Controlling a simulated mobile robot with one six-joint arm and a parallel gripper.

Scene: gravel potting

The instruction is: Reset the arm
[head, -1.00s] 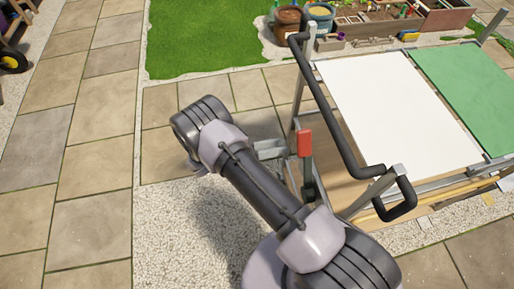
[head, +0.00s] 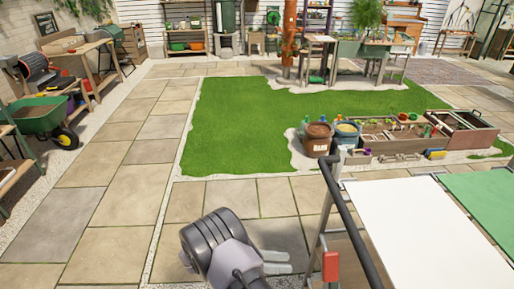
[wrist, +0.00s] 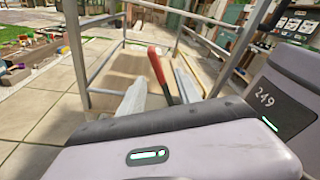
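My gripper (head: 288,262) is at the bottom of the head view, beside the left end of a metal-framed cart or table. Its two pale fingers are apart with nothing visible between them. In the wrist view the fingertips (wrist: 158,88) stand on either side of a red-handled lever (wrist: 157,66), which appears to lie beyond them on the cart frame. The red handle also shows in the head view (head: 330,266). Most of my arm is below the head picture's edge.
The cart carries a white panel (head: 425,235) and a green panel (head: 490,205), with a dark handlebar (head: 345,215) at its left. Two pots (head: 318,138) and planter boxes stand beyond it by the lawn (head: 250,130). A green wheelbarrow (head: 40,115) is at left. Paving between is clear.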

